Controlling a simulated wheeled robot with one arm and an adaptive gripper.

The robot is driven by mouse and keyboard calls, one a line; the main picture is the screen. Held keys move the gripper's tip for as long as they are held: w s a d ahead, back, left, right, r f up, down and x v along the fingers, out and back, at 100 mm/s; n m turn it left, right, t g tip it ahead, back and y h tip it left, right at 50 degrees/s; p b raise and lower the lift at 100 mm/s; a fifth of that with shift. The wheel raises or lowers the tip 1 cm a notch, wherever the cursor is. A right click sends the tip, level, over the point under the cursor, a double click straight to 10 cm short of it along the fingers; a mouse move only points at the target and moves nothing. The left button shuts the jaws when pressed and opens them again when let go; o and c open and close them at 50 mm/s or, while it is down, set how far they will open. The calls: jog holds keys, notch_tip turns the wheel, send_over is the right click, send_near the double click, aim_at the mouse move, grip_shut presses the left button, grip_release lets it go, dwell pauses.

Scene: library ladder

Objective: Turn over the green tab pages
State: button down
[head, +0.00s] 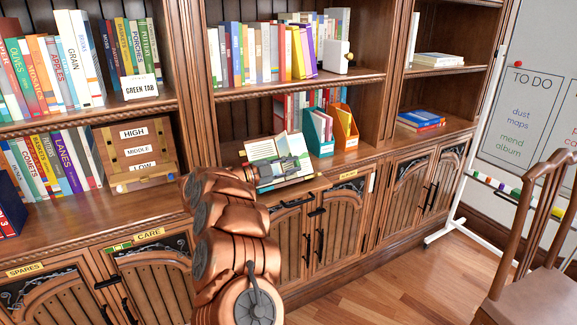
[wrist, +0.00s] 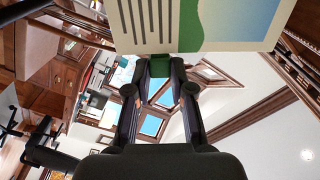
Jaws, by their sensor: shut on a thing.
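An open book (head: 264,150) with cream pages leans on the counter of the middle bookcase. My gripper (head: 291,162) is in front of its lower part and hides some of it. In the wrist view a page (wrist: 140,25) with dark text lines and a green and blue picture fills the top. A green tab (wrist: 160,75) hangs from its edge, and my gripper (wrist: 160,66) is shut on it. A white sign (head: 140,87) reading "GREEN TAB" stands on the left shelf.
Teal (head: 319,132) and orange (head: 345,127) file boxes stand just right of the book. A wooden board (head: 136,150) marked HIGH, MIDDLE, LOW stands at left. A chair (head: 540,250) and a whiteboard (head: 530,110) are at right. Floor between is clear.

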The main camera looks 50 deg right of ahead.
dwell(0.3)
jog(key=c, duration=1)
grip_release()
jog(key=v, duration=1.2)
